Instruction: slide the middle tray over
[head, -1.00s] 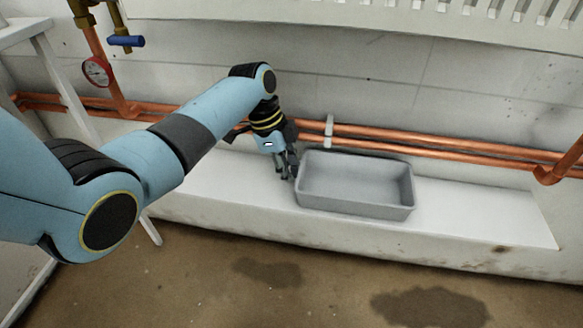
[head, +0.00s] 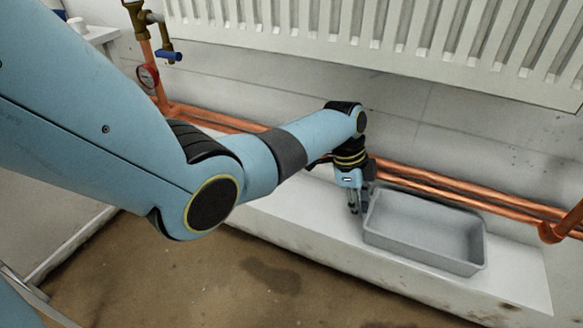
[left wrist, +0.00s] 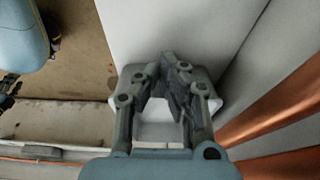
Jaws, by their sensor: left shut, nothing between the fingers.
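A single empty grey tray (head: 420,256) sits upright on the white ledge, toward its right end. It is the only tray in view. My left gripper (head: 356,209) points down just beyond the tray's left end, low over the ledge. It is shut and empty. Its fingers are beside the tray's left wall, not around it; I cannot tell whether they touch it. In the left wrist view my left gripper (left wrist: 170,60) fills the middle and hides much of the tray.
The white ledge (head: 290,220) is bare left of the tray, with a short free stretch on its right. Copper pipes (head: 460,190) run along the wall behind it. A ribbed radiator (head: 400,40) hangs above. A red gauge (head: 147,76) and blue-handled valve (head: 170,56) are at upper left.

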